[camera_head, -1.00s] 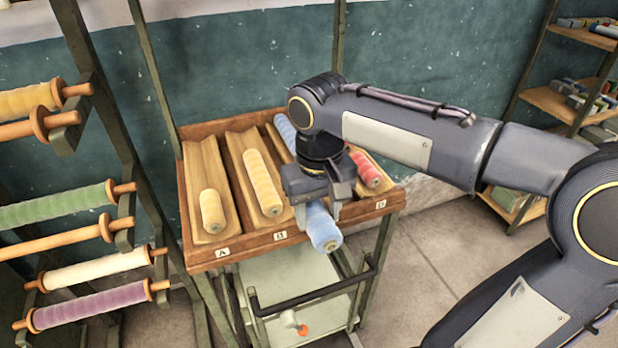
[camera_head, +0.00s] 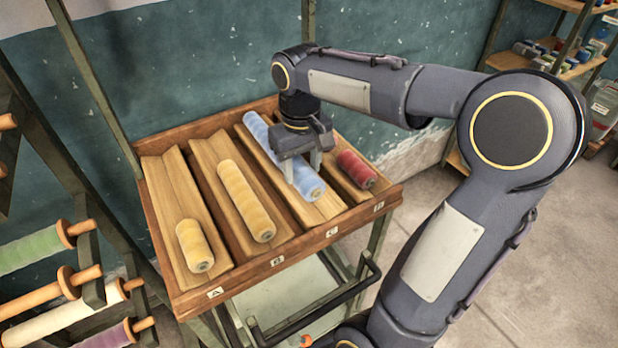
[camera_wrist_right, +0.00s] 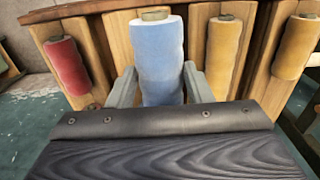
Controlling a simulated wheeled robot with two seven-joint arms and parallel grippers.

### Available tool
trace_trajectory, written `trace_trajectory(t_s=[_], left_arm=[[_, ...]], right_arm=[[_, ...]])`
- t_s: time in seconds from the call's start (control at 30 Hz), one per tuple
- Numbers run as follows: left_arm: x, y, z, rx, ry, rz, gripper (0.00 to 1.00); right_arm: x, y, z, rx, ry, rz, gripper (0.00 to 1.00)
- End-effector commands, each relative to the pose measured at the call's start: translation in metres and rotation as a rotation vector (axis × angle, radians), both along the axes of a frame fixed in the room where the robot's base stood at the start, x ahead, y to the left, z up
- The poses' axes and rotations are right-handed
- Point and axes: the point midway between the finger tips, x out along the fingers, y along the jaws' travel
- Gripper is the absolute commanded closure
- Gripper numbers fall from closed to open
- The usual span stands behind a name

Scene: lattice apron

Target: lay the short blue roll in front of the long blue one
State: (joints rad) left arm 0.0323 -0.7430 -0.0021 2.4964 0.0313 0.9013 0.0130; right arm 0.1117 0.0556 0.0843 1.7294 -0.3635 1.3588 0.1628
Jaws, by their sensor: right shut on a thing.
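The short blue roll (camera_head: 310,187) lies along trough C of the wooden rack, its front end toward the label edge. My right gripper (camera_head: 302,168) is shut on it, with one finger on each side. In the right wrist view the short blue roll (camera_wrist_right: 158,55) stands between the fingers (camera_wrist_right: 158,88). The long blue roll (camera_head: 256,128) lies behind it in the same trough. My gripper hides where the two rolls meet, so I cannot tell whether they touch. My left gripper is not in view.
The rack (camera_head: 205,300) has labelled troughs. A short yellow roll (camera_head: 194,246) lies in A, a long yellow roll (camera_head: 246,202) in B and a red roll (camera_head: 356,169) in D. A roll stand (camera_head: 95,290) is at left, shelves (camera_head: 560,50) at back right.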

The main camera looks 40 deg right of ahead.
Motion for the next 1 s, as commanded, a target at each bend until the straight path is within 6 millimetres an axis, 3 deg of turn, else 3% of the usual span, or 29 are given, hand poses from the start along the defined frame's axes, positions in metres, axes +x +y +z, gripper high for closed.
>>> trace_trajectory(t_s=[0.2,0.43,0.6,1.0], left_arm=[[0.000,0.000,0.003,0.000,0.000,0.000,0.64],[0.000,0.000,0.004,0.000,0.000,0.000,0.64],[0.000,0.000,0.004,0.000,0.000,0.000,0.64],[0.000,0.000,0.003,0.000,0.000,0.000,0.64]], right_arm=[[0.013,-0.024,-0.037,0.001,0.005,0.000,0.79],[0.020,-0.036,-0.053,0.001,0.005,0.000,0.79],[0.021,-0.038,-0.078,0.002,0.005,0.002,0.79],[0.022,-0.037,-0.087,0.000,0.001,0.002,0.79]])
